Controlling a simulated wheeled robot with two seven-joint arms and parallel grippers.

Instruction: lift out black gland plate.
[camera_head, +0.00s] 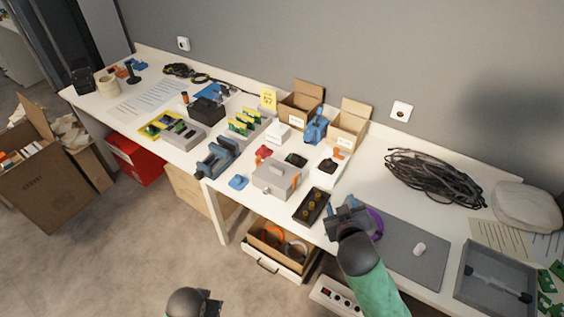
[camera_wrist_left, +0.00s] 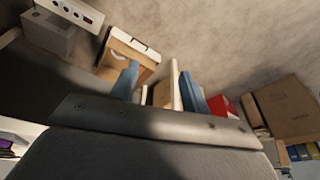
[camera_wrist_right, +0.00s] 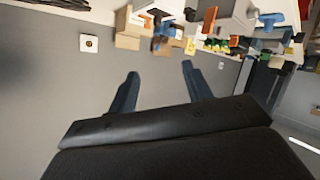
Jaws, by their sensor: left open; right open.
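A black plate (camera_head: 312,206) with several brass-coloured round fittings lies near the table's front edge in the head view; it looks like the gland plate. My right gripper (camera_head: 347,207) is just right of it, above the table, open and empty. Its two spread blue fingers also show in the right wrist view (camera_wrist_right: 160,72), where I cannot make out the plate. My left gripper (camera_head: 212,302) is low at the bottom edge of the head view, away from the table. In the left wrist view it is open (camera_wrist_left: 159,72) with nothing between its fingers.
A grey box (camera_head: 274,177) and a blue vise-like tool (camera_head: 217,158) stand left of the plate. A purple ring (camera_head: 376,222) and a grey mat (camera_head: 410,255) lie right of it. Behind are open cartons (camera_head: 347,127) and a black cable coil (camera_head: 433,177). A grey tray (camera_head: 462,285) is at the right.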

